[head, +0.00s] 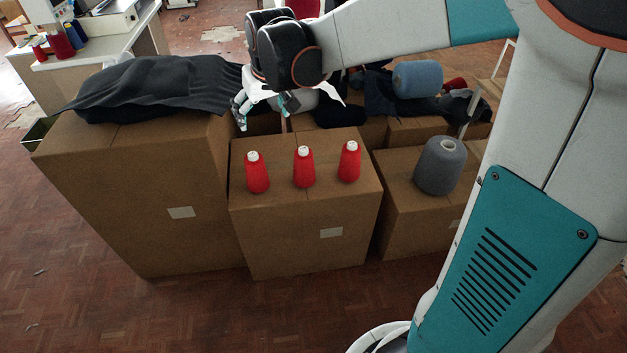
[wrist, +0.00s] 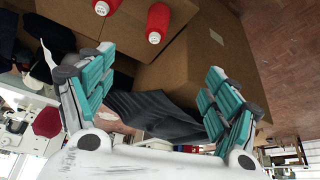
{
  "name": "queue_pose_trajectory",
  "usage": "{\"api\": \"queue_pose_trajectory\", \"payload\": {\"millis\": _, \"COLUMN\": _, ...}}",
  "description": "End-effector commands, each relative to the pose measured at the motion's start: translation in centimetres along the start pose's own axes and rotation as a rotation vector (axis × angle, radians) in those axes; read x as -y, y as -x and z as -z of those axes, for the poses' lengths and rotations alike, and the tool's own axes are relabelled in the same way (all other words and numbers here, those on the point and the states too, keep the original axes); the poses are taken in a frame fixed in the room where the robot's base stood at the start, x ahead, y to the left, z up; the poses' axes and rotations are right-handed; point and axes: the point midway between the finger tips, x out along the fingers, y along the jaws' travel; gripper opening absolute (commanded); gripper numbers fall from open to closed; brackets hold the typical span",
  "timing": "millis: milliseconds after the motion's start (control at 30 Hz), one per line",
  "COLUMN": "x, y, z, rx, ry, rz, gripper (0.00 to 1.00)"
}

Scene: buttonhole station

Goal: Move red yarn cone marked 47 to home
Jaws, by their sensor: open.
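Three red yarn cones with white tops stand upright in a row on a cardboard box (head: 305,239): a left one (head: 257,174), a middle one (head: 303,168) and a right one (head: 349,163). No number is legible, so I cannot tell which is marked 47. My gripper (head: 264,110) is open and empty, behind and above the left cone, near the edge of the taller box. In the wrist view, two red cones, one (wrist: 158,23) and another (wrist: 107,7), show at the top edge, beyond my open fingers. I cannot make out the home place.
A taller cardboard box (head: 150,200) with dark cloth (head: 155,85) on it stands at left. A grey cone (head: 440,165) stands on a lower box at right; a blue cone (head: 417,79) lies behind. More cones (head: 62,46) stand on a white table (head: 105,42). The foreground floor is mostly clear.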

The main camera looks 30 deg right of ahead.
Motion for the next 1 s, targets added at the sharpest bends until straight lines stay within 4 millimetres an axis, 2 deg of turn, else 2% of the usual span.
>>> {"api": "queue_pose_trajectory", "payload": {"millis": 33, "x": 0.1, "y": 1.6, "z": -1.4, "rx": -0.009, "ry": -0.002, "rz": -0.001, "gripper": 0.81}}
{"api": "queue_pose_trajectory", "payload": {"millis": 200, "x": 0.3, "y": 5.8, "z": -5.4, "rx": -0.042, "ry": -0.008, "rz": -0.004, "gripper": 0.81}}
{"api": "queue_pose_trajectory", "payload": {"millis": 500, "x": 0.6, "y": 10.7, "z": -13.6, "rx": -0.102, "ry": -0.020, "rz": -0.008, "gripper": 0.81}}
{"api": "queue_pose_trajectory", "payload": {"millis": 700, "x": 0.8, "y": 12.0, "z": -19.1, "rx": -0.139, "ry": -0.027, "rz": -0.011, "gripper": 0.81}}
{"api": "queue_pose_trajectory", "payload": {"millis": 800, "x": 0.9, "y": 12.2, "z": -21.2, "rx": -0.155, "ry": -0.030, "rz": -0.011, "gripper": 0.81}}
{"api": "queue_pose_trajectory", "payload": {"millis": 1000, "x": 1.0, "y": 12.2, "z": -23.2, "rx": -0.169, "ry": -0.033, "rz": -0.012, "gripper": 0.81}}
